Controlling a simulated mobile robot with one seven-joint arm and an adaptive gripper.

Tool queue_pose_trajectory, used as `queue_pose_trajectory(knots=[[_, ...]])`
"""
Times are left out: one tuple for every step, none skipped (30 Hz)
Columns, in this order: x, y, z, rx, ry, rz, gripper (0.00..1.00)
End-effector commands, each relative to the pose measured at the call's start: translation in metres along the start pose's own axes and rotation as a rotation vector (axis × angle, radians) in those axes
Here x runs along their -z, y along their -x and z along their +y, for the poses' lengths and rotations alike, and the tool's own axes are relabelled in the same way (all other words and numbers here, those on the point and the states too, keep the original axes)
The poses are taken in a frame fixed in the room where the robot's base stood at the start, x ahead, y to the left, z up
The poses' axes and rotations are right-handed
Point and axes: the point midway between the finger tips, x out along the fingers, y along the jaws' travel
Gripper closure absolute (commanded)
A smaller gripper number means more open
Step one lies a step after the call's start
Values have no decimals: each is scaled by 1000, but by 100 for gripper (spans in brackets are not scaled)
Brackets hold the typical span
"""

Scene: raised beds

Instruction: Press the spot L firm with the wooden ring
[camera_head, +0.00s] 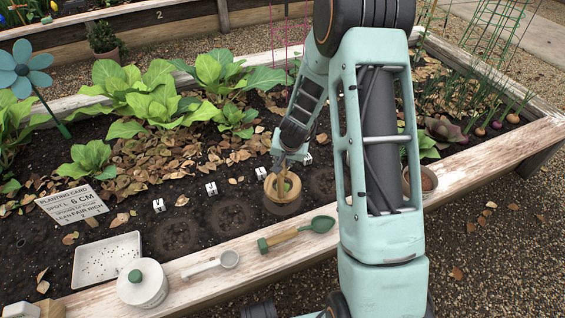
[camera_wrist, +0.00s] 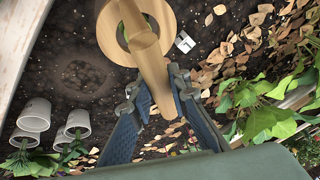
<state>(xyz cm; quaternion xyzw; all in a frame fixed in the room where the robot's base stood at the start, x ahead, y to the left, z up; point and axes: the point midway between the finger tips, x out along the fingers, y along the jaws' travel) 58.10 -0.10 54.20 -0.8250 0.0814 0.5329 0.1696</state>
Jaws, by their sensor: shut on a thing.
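The wooden ring (camera_head: 283,195) is a pale tan ring with a handle. My gripper (camera_head: 291,160) is shut on its handle. The ring is over the row of soil spots, just right of a small white marker (camera_head: 260,173). I cannot tell whether it touches the soil. The planting card (camera_head: 72,204) names spot L and 6 cm.
Round hollows show in the soil left (camera_head: 180,236) of the ring. White pots (camera_wrist: 35,115) show in the wrist view. Leafy plants (camera_head: 150,100) stand behind.

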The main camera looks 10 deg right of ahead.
Motion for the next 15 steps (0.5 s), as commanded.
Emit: queue_pose_trajectory(knots=[[4, 8, -2, 0, 1, 2, 100], [5, 10, -2, 1, 1, 2, 100], [6, 13, -3, 1, 1, 2, 100], [7, 15, -4, 1, 1, 1, 100], [8, 17, -4, 1, 1, 1, 100], [9, 20, -5, 1, 1, 1, 100], [10, 22, -5, 1, 1, 1, 100], [10, 24, -6, 1, 1, 1, 100], [12, 27, -6, 1, 1, 1, 100], [12, 29, -7, 1, 0, 1, 100], [13, 31, -7, 1, 0, 1, 100], [14, 34, -8, 1, 0, 1, 100], [15, 36, -8, 1, 0, 1, 100], [16, 38, -9, 1, 0, 1, 100], [18, 41, -9, 1, 0, 1, 100]])
